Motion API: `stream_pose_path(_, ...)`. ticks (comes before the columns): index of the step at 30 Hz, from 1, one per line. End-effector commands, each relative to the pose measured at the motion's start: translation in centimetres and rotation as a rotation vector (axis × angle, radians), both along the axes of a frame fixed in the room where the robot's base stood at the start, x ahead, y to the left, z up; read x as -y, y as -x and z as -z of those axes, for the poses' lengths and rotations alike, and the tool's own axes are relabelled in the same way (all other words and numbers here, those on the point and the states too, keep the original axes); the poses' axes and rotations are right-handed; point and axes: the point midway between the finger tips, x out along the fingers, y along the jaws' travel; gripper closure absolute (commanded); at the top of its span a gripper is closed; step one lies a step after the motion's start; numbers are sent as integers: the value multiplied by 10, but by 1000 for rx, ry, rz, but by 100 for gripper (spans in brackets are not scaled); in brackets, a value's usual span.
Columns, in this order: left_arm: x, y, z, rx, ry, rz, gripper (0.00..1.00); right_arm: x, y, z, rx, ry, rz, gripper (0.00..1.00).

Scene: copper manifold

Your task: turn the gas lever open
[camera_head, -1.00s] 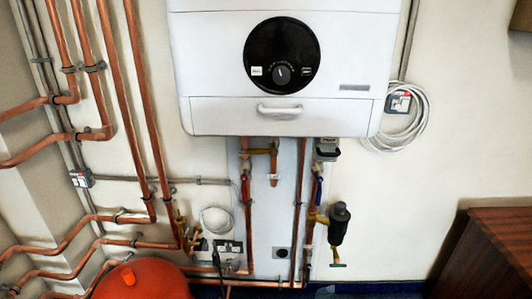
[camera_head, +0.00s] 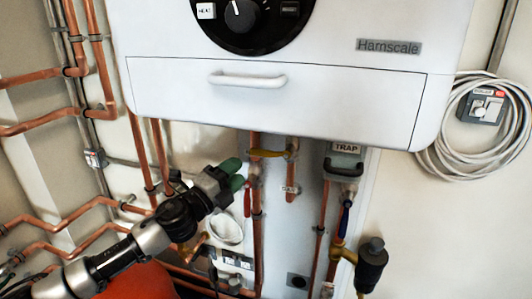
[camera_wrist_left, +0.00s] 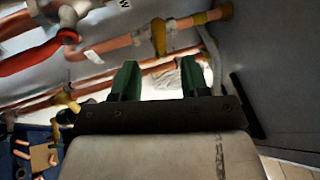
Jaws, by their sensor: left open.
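The yellow gas lever (camera_head: 268,153) sits under the boiler, lying crosswise to the short copper pipe that carries a GAS tag (camera_head: 290,190). In the left wrist view, a yellow handle (camera_wrist_left: 158,38), which looks like this lever, is beyond my fingers on a copper pipe with a white tag (camera_wrist_left: 93,57). My left gripper (camera_head: 234,174) has green fingers, apart and empty, a little left of and below the lever. The fingers (camera_wrist_left: 157,80) point toward the pipes in the wrist view. I see no contact with the lever. My right gripper is not in view.
The white boiler (camera_head: 270,90) hangs above. A red lever (camera_head: 248,198) is close beside my fingers and also shows in the wrist view (camera_wrist_left: 30,55). A blue lever (camera_head: 345,217) and black filter (camera_head: 371,263) are at right. Sockets (camera_head: 230,258) are below.

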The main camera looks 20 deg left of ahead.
Motion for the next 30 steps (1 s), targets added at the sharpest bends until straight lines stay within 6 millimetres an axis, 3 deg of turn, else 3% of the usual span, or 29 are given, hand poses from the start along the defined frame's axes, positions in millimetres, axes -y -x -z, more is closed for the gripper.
stream_pose_path(6, 18, -39, -13, 2, 3, 0, 55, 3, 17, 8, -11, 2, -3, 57)
stream_pose_path(13, 33, -70, -18, 0, 3, 0, 55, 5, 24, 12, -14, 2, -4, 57)
stream_pose_path(26, 38, -81, -20, -2, 2, 0, 55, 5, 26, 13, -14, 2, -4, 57)
stream_pose_path(30, 38, -81, -20, -1, 3, 0, 73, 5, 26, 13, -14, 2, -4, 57)
